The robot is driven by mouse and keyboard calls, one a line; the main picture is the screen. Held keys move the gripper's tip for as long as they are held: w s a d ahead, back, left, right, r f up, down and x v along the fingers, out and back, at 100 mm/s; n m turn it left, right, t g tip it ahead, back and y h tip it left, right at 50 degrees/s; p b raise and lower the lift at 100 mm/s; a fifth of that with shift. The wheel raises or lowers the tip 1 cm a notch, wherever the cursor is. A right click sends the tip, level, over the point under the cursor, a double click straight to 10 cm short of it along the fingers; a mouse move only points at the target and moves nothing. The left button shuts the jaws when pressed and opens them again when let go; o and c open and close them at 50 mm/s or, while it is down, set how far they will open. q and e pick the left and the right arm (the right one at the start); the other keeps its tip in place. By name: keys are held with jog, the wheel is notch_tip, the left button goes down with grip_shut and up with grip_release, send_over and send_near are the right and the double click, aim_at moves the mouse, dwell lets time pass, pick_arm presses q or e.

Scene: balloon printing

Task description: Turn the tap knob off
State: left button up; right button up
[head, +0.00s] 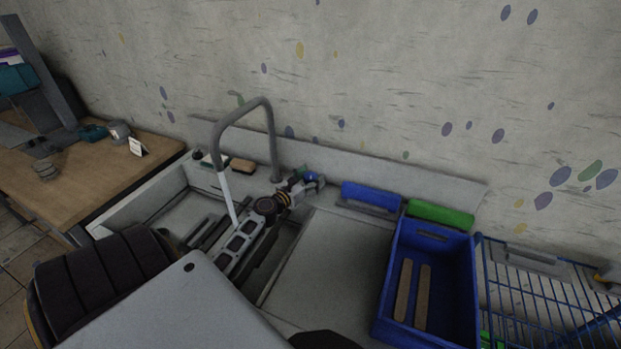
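The tap (240,112) is a grey arched pipe at the back of the sink. A pale stream of water (227,198) runs down from its spout into the basin. My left gripper (304,183) is at the right of the tap's base, by a small blue and green part (311,176) that looks like the tap knob. The gripper covers much of this part. I cannot tell whether its fingers touch it or how far they are open. My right gripper is not in view.
The flat counter (330,262) right of the basin is clear. A blue crate (380,305) with two wooden strips, a blue box (371,194), a green box (440,213) and a blue wire rack (520,290) stand at the right. A wooden table (95,185) is at the left.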

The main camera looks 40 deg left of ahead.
pick_arm(q)
jog(key=s, duration=1.2)
jog(key=shift+d, duration=0.2)
dwell(0.4)
jog(key=shift+r, duration=0.15)
